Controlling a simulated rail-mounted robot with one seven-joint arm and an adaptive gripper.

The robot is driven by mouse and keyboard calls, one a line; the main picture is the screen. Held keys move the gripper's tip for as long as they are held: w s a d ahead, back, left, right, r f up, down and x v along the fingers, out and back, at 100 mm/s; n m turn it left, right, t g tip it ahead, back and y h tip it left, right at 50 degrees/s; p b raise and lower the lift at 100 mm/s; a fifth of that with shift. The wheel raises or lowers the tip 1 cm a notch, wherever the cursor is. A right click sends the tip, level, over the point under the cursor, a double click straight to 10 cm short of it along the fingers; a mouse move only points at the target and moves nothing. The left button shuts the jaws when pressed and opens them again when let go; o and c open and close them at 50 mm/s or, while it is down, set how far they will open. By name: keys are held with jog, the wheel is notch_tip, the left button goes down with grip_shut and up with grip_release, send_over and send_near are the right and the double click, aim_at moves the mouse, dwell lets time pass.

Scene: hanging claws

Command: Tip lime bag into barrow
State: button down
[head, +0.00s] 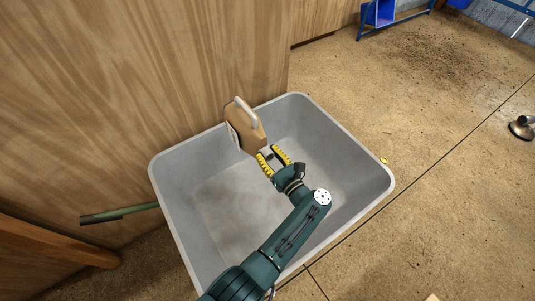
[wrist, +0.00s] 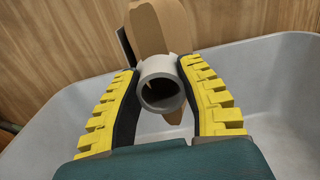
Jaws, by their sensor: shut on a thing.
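The barrow (head: 225,213) is a large grey tub with a rounded rim, seen in the head view beside a wooden wall. Its inside shows no heap. The lime bag (head: 241,124) is a tan, flat-sided body with a pale handle on its far end. It is over the barrow's far part, near the wall side, and appears tilted. My gripper (head: 272,161) is over the tub with its yellow-ridged fingers shut on a grey tube-like grip of the bag. The wrist view shows this grip (wrist: 161,84) between the fingers, with the tan body (wrist: 158,25) behind it.
The wooden wall (head: 130,90) stands close along the barrow's left and far side. A green handle bar (head: 120,213) sticks out left of the tub. Open brown floor (head: 440,190) lies to the right. A blue rack (head: 380,14) stands far back.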

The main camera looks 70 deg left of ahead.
jog(key=shift+f+y+b, duration=0.15)
jog(key=shift+y+b, duration=0.25)
jog(key=shift+b, duration=0.7)
jog(key=shift+w+d+y+b, duration=0.15)
jog(key=shift+y+b, duration=0.35)
jog(key=shift+b, duration=0.7)
jog(key=shift+f+g+y+b, duration=0.1)
jog(key=shift+g+y+b, duration=0.2)
jog(key=shift+b, duration=0.4)
jog(key=shift+d+y+b, duration=0.15)
jog(key=shift+y+b, duration=0.25)
jog(key=shift+b, duration=0.35)
jog(key=shift+f+y+b, duration=0.1)
jog(key=shift+y+b, duration=0.2)
jog(key=shift+b, duration=0.35)
jog(key=shift+d+y+b, duration=0.1)
jog(key=shift+y+b, duration=0.2)
jog(key=shift+b, duration=0.05)
